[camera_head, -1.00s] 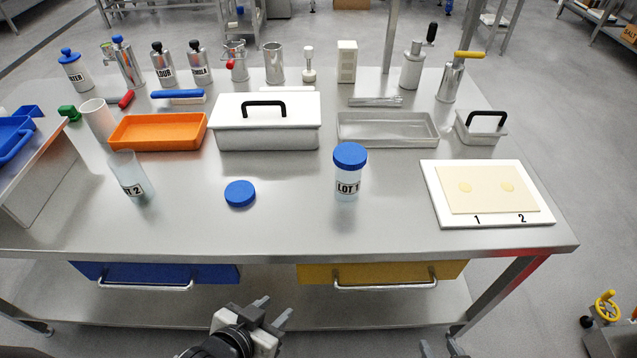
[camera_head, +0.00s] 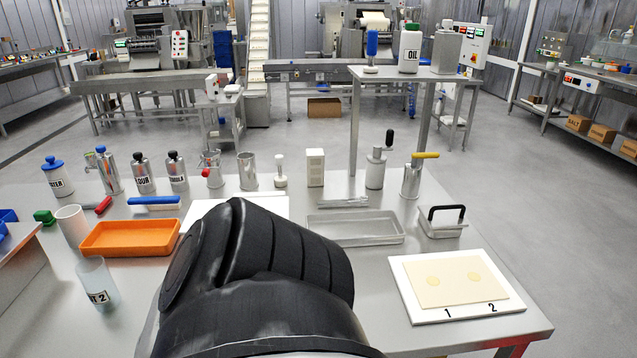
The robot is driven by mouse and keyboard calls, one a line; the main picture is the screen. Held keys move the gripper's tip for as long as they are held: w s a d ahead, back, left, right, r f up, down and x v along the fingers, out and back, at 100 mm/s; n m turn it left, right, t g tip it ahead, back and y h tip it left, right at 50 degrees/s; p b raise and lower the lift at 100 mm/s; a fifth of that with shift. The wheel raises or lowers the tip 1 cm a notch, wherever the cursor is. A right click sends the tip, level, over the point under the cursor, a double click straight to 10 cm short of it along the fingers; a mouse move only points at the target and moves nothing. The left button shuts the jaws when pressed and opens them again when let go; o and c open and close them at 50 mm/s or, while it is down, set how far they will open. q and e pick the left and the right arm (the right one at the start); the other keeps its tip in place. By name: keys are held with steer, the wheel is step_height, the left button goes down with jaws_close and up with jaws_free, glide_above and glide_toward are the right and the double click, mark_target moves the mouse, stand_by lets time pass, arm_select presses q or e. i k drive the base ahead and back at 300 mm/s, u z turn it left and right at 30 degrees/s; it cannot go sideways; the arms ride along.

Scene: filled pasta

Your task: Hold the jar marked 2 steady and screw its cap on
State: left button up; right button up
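The jar marked 2 (camera_head: 98,284) is a clear, pale jar standing upright and open on the left part of the steel table, with no cap on it. The loose blue cap and the jar marked LOT 1 do not show now. A large black part of my own arm fills the lower middle of the view and covers the area where they stood a second ago. Neither gripper shows in the head view, so I cannot see what they hold.
An orange tray (camera_head: 130,238) lies behind the jar. A white board with a dough sheet (camera_head: 452,287) lies at the right. A grey tray (camera_head: 355,230) and a small lidded box (camera_head: 441,222) are behind it. Several bottles and tools line the back edge.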

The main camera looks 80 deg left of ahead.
mark_target(98, 285)
steer(key=z, duration=0.05)
steer(key=k, duration=0.8)
steer(key=u, duration=1.75)
